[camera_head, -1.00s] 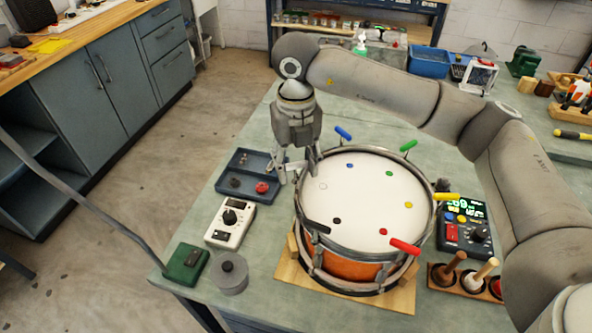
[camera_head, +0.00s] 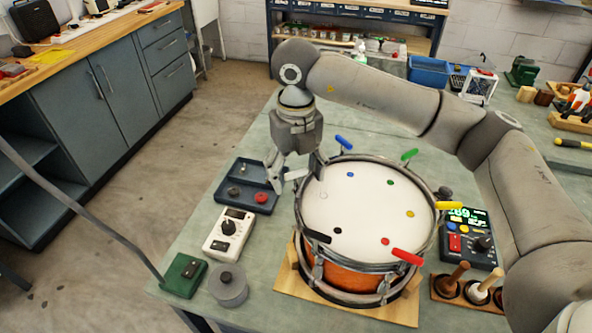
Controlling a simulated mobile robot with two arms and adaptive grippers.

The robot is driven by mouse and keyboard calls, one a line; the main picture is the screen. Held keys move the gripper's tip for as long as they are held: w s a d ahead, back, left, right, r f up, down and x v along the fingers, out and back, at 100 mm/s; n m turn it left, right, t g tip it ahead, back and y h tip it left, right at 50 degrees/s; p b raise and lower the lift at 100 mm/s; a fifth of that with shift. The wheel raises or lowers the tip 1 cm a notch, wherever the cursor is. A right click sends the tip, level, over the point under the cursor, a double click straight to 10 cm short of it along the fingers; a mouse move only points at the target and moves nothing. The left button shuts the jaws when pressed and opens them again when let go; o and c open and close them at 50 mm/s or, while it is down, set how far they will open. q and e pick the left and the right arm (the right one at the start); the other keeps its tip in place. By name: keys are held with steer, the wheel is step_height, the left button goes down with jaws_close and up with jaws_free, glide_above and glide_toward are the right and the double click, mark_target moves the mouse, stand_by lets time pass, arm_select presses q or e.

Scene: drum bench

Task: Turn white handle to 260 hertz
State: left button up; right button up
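The drum (camera_head: 364,218) stands on a wooden base, with blue, green, yellow, red and black handles around its rim. A pale strip (camera_head: 296,174) at the rim's left side, next to a faint white dot on the drumhead, looks like the white handle. It is partly hidden by my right gripper (camera_head: 297,178). That gripper points down, its fingers apart on either side of the strip; contact is unclear. The tuner box (camera_head: 469,239) at the drum's right shows green digits too blurred to read surely. My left gripper is out of view.
A dark tray (camera_head: 228,209) with small parts, a white meter box (camera_head: 229,234), a green box (camera_head: 184,276) and a grey round can (camera_head: 228,287) stand left of the drum. Wooden-handled tools in a rack (camera_head: 441,285) stand at its lower right.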

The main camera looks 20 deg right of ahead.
mark_target(296, 172)
steer(key=shift+r, duration=0.1)
step_height(296, 172, up, 12)
stand_by(0.5)
steer(key=shift+f, duration=0.2)
